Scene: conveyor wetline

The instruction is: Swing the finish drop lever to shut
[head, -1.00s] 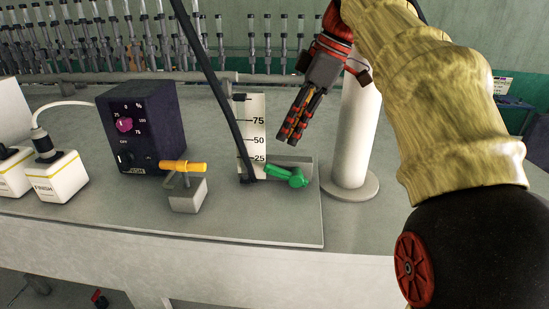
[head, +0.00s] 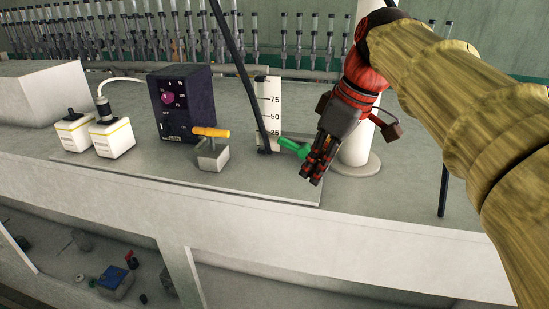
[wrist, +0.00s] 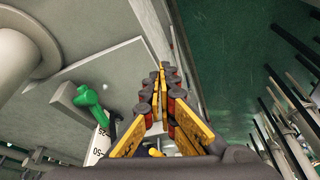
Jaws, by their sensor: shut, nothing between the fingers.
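Two levers stand on the bench plate: a green handle (head: 292,146) beside the white gauge marked 25, 50 and 75 (head: 268,100), and a yellow-orange handle (head: 211,132) on a small grey block. Neither lever shows a readable name. The green handle points to the right in the head view, its end partly behind my gripper. My gripper (head: 315,176) is shut and empty, pointing down, just right of and in front of the green handle. In the wrist view the green handle (wrist: 88,98) lies left of my fingers (wrist: 163,95), with a gap seen between them.
A white post (head: 358,145) stands behind my gripper. A dark control box with a pink knob (head: 182,105) and two white boxes, one earlier readable as FINISH (head: 111,138), stand left. A black rod (head: 240,85) rises beside the gauge. The front bench top is clear.

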